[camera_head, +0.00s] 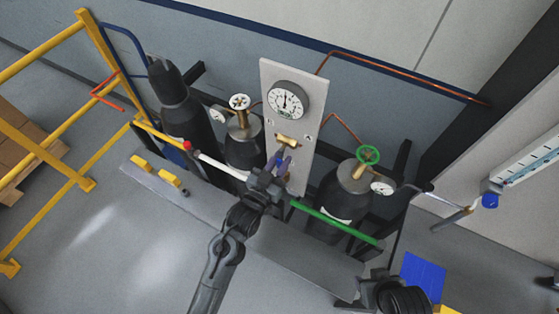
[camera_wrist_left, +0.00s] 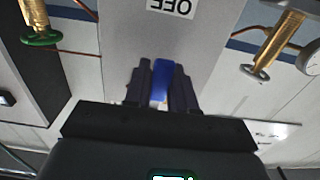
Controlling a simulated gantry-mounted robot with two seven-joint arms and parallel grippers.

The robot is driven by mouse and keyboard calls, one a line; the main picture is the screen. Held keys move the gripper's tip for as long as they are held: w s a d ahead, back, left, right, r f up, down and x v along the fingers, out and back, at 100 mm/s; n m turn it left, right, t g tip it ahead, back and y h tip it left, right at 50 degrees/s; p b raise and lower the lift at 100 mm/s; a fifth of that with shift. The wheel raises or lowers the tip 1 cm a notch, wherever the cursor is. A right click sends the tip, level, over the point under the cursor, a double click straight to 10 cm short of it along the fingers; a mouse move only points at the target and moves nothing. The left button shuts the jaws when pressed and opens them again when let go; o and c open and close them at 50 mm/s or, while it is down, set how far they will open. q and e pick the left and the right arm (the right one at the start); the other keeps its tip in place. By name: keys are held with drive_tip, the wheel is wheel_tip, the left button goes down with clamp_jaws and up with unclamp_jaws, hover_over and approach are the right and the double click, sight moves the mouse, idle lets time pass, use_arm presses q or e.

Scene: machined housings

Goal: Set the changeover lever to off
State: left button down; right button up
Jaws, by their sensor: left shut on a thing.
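The changeover lever has a blue handle, seen in the left wrist view (camera_wrist_left: 160,82) and in the head view (camera_head: 281,158). It hangs below a brass valve body (camera_head: 287,140) on a pale upright panel (camera_head: 276,70). My left gripper (camera_head: 274,170) is shut on the handle; the handle also shows between its two dark fingers (camera_wrist_left: 161,88) in the left wrist view. An OFF label (camera_wrist_left: 172,7) appears upside down at the top of that view.
A round gauge (camera_head: 287,100) sits above the valve. Dark gas cylinders stand either side, with a green handwheel (camera_head: 369,155) on the right one. A red, white and green rail (camera_head: 335,220) runs in front. A yellow guard rail (camera_head: 60,170) stands left.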

use_arm(q)
drive_tip(key=c, duration=1)
unclamp_jaws()
drive_tip(key=shift+s+a+f, duration=0.1)
drive_tip(key=shift+s+a, duration=0.1)
drive_tip(key=shift+s, duration=0.25)
drive_tip(key=b+v, duration=0.1)
drive_tip(key=v, duration=0.8)
drive_tip(key=shift+s+a, duration=0.15)
drive_tip(key=shift+s, duration=0.25)
